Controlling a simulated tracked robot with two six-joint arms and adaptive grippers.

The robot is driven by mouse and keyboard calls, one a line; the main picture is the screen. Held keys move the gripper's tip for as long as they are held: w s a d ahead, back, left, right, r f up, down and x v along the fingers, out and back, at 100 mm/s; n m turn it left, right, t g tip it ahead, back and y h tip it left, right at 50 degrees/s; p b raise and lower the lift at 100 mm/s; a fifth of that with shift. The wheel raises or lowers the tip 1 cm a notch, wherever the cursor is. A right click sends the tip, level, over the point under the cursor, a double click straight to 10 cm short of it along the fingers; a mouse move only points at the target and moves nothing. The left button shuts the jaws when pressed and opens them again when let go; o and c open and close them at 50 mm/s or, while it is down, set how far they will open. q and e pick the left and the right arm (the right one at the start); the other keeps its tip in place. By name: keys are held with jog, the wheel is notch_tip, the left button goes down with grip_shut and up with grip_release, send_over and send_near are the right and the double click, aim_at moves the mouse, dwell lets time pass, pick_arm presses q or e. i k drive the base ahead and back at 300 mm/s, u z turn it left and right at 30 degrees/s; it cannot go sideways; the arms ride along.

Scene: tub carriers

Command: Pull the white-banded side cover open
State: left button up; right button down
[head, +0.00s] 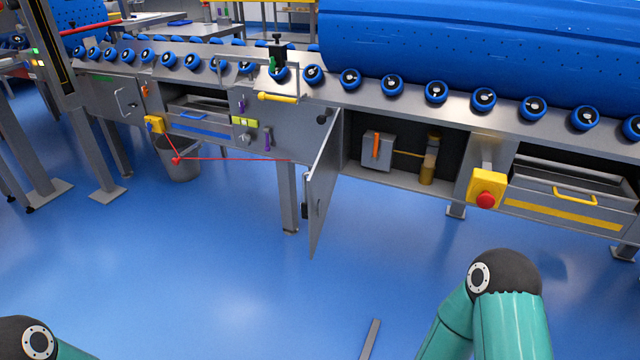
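A grey side cover (322,185) on the conveyor frame stands swung out from its opening, seen almost edge-on. I cannot make out a white band on it. The open bay (400,160) beside it shows a grey box with an orange handle (376,147) and a brass-coloured fitting (430,160). Another closed cover (112,98) with a bar handle and a green strip sits at the far left of the frame. Both my grippers are out of view; only arm joints show at the bottom left and bottom right.
Blue rollers (436,92) line the frame's top under a large blue tub (480,45). A drawer with a yellow band (562,214) and a red stop button (486,201) are at right. A grey bin (178,160) and red cord (235,159) are at left. The blue floor in front is largely clear.

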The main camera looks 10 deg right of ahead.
aim_at(321, 183)
jog(key=u, duration=0.05)
jog(key=i, duration=1)
jog(key=z, duration=0.05)
